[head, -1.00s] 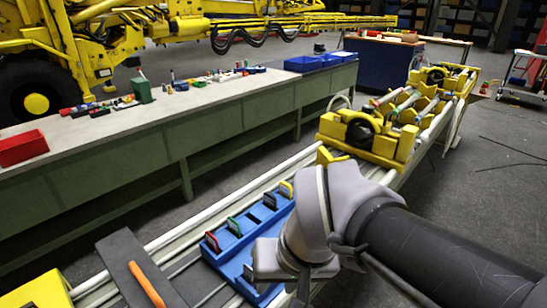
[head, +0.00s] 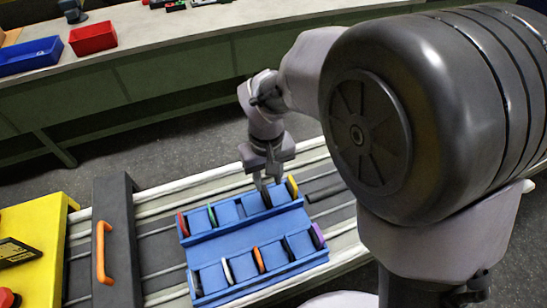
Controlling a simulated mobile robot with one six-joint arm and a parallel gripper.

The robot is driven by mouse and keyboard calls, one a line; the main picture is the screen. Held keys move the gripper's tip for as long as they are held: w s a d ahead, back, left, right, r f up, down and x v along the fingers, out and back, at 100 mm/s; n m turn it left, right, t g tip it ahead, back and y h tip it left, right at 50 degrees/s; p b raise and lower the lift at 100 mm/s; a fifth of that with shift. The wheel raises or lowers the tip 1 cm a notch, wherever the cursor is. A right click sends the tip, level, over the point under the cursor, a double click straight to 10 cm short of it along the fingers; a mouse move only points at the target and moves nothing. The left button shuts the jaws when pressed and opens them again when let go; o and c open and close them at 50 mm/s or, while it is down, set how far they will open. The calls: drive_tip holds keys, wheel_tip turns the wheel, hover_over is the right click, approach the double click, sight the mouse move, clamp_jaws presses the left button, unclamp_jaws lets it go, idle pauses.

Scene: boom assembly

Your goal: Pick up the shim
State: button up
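A blue rack (head: 245,238) holds thin upright shims in two rows of slots. The far row has a red shim (head: 183,224), a green shim (head: 211,215), a dark shim (head: 266,197) and a yellow shim (head: 292,187). The near row has a white shim (head: 228,271), an orange shim (head: 258,260), a dark green shim (head: 288,249), a purple shim (head: 318,235) and a pale shim at its left end (head: 196,283). My gripper (head: 266,183) points down at the dark shim in the far row. Its fingertips are small and dark, so their grip on that shim is unclear.
The rack sits on pale rails. A dark plate with an orange handle (head: 104,252) and a yellow block (head: 30,240) stand to its left. A workbench behind bears a red bin (head: 93,38) and a blue bin (head: 30,57). Bare floor lies between.

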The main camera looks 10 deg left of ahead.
sight(266, 190)
wheel_tip(266, 190, down, 2)
drive_tip(key=shift+f, duration=0.25)
drive_tip(key=f+b, duration=0.2)
drive_tip(key=f, duration=0.3)
drive_tip(key=shift+w+a+f+b, duration=0.1)
drive_tip(key=shift+w+a+b, duration=0.05)
drive_tip(key=shift+a+b, duration=0.25)
clamp_jaws()
